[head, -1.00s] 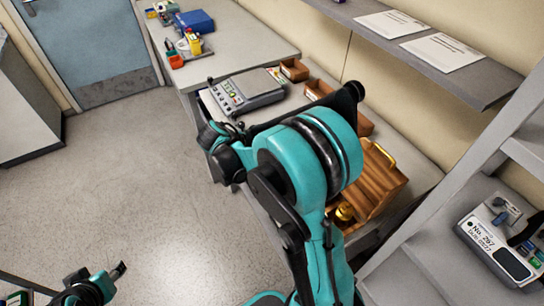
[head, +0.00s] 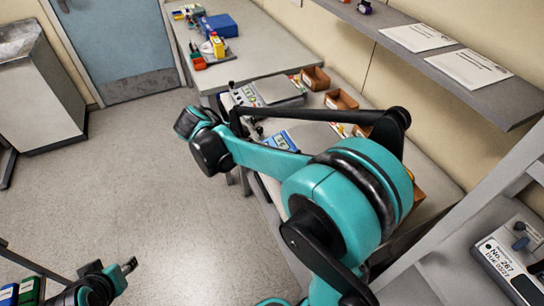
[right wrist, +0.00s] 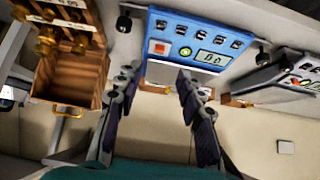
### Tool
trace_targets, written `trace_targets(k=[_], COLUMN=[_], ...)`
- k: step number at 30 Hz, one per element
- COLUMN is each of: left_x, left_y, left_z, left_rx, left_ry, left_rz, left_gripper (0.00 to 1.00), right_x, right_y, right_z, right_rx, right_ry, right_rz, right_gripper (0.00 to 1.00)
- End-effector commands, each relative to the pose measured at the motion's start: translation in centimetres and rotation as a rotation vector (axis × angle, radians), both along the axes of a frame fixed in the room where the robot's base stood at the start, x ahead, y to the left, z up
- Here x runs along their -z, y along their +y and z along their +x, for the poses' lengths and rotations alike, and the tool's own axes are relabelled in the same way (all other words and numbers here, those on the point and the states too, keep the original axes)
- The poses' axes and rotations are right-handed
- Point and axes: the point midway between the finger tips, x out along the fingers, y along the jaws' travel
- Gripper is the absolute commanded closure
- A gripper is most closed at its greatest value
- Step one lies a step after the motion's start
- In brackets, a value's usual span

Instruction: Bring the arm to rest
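My right arm fills the middle of the head view, and its gripper cannot be made out there. In the right wrist view my right gripper (right wrist: 158,90) is open, its two fingers well apart with nothing held between them. A blue pump (right wrist: 172,50) with a small display lies beyond the fingertips; part of it shows in the head view (head: 285,139), behind my arm. A grey pump (right wrist: 275,78) is to its right in the wrist view. My left gripper (head: 127,266) is small at the lower left of the head view, away from the bench, and its opening is unclear.
A grey pump (head: 272,91) and small brown bins (head: 314,78) stand on the bench. An open wooden case (right wrist: 75,80) with brass pieces lies left in the wrist view. A shelf (head: 490,103) overhangs the bench at right.

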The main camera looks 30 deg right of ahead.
Motion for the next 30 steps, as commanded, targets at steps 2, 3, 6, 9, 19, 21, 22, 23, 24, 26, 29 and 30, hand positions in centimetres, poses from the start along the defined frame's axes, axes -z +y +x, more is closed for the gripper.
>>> trace_targets(k=[2, 3, 6, 9, 19, 21, 22, 23, 24, 26, 29, 30], left_x=[0.0, 0.0, 0.0, 0.0, 0.0, 0.0, 0.0, 0.0, 0.0, 0.0, 0.0, 0.0], left_y=[0.0, 0.0, 0.0, 0.0, 0.0, 0.0, 0.0, 0.0, 0.0, 0.0, 0.0, 0.0], left_z=[0.0, 0.0, 0.0, 0.0, 0.0, 0.0, 0.0, 0.0, 0.0, 0.0, 0.0, 0.0], left_rx=[0.0, 0.0, 0.0, 0.0, 0.0, 0.0, 0.0, 0.0, 0.0, 0.0, 0.0, 0.0], left_ry=[0.0, 0.0, 0.0, 0.0, 0.0, 0.0, 0.0, 0.0, 0.0, 0.0, 0.0, 0.0], left_rz=[0.0, 0.0, 0.0, 0.0, 0.0, 0.0, 0.0, 0.0, 0.0, 0.0, 0.0, 0.0], left_gripper=[0.56, 0.56, 0.56, 0.56, 0.56, 0.56, 0.56, 0.56, 0.56, 0.56, 0.56, 0.56], right_x=[-0.1, -0.1, -0.1, -0.1, -0.2, -0.2, -0.1, -0.1, 0.0, 0.2, 0.7, 0.9], right_y=[0.1, 0.1, 0.1, 0.1, 0.1, 0.2, 0.4, 0.6, 0.9, 1.6, 3.1, 3.8], right_z=[0.0, 0.0, 0.0, 0.0, -0.7, -1.6, -2.1, -2.7, -3.5, -4.7, -6.6, -7.4], right_rx=[0.0, 0.0, 0.001, 0.0, -0.07, -0.172, -0.23, -0.295, -0.394, -0.553, -0.823, -0.93], right_ry=[0.0, 0.0, 0.001, 0.0, 0.03, 0.066, 0.084, 0.103, 0.126, 0.154, 0.176, 0.177], right_rz=[0.0, 0.0, 0.0, 0.0, 0.041, 0.093, 0.121, 0.149, 0.19, 0.243, 0.299, 0.31], right_gripper=[0.62, 0.62, 0.62, 0.62, 0.62, 0.62, 0.62, 0.62, 0.62, 0.62, 0.62, 0.62])
